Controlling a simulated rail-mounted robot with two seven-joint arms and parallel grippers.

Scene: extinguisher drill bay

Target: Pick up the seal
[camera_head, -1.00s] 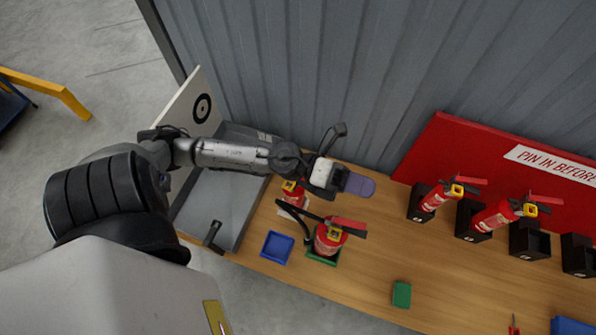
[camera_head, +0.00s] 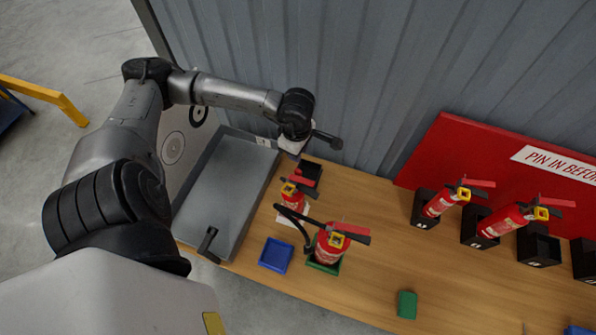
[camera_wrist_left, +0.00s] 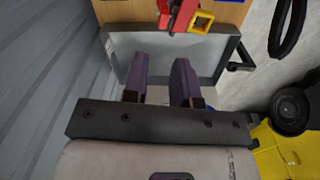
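I cannot make out the seal for sure in either view. In the head view my left gripper (camera_head: 290,146) hangs between the right edge of the grey tray and the small fire extinguisher (camera_head: 296,190); its fingers are mostly hidden there. In the left wrist view its two dark purple fingers (camera_wrist_left: 162,80) are apart with nothing seen between them. The grey tray (camera_wrist_left: 210,55) lies beyond them, with a red part and a yellow square ring (camera_wrist_left: 202,21) at the top. My right gripper is not in view.
A larger extinguisher (camera_head: 331,243) stands on a green base, beside a blue tray (camera_head: 276,254). A green block (camera_head: 407,304) lies nearer the front edge. Extinguishers in black holders stand along the red board (camera_head: 447,150). The middle of the wooden table (camera_head: 380,230) is clear.

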